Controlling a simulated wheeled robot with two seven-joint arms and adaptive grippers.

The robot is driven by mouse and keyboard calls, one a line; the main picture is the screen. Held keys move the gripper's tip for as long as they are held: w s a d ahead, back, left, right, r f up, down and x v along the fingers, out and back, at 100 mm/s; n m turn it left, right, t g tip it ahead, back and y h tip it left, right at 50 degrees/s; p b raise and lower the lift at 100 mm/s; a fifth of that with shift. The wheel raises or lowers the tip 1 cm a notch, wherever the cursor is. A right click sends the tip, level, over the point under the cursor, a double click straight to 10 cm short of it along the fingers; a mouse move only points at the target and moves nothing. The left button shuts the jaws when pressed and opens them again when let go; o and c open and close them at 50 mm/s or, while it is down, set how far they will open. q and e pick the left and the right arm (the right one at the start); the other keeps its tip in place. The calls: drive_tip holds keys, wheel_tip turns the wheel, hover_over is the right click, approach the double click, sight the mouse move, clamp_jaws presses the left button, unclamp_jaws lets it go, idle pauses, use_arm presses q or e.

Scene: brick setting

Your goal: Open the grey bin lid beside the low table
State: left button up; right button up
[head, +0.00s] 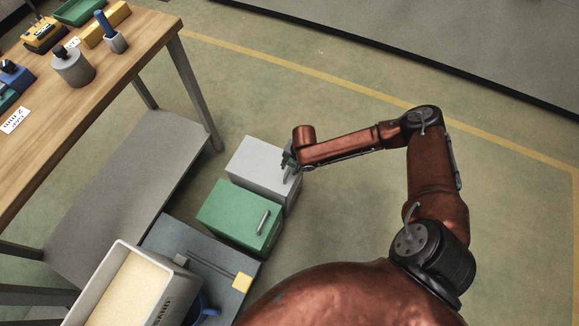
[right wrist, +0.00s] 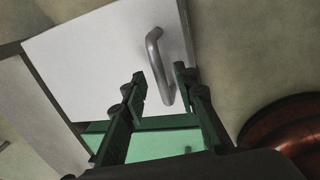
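The grey bin (head: 257,165) stands on the floor beside the table, with its flat lid lying closed. In the right wrist view the lid (right wrist: 95,60) fills the upper left, and its metal bar handle (right wrist: 155,62) stands near its right edge. My right gripper (head: 289,160) is over the lid's right part at the handle. In the right wrist view its two fingers (right wrist: 160,75) are apart, with the handle's near end between their tips. I cannot tell whether they touch it. My left gripper is not in view.
A green bin (head: 230,212) with a handle stands right against the grey one. A low grey platform (head: 165,236) holds a cream-filled tray (head: 105,262). The wooden workbench (head: 120,75) is at left. The floor to the right is clear.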

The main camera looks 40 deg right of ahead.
drive_tip(key=shift+c, duration=0.4)
clamp_jaws()
idle(0.4)
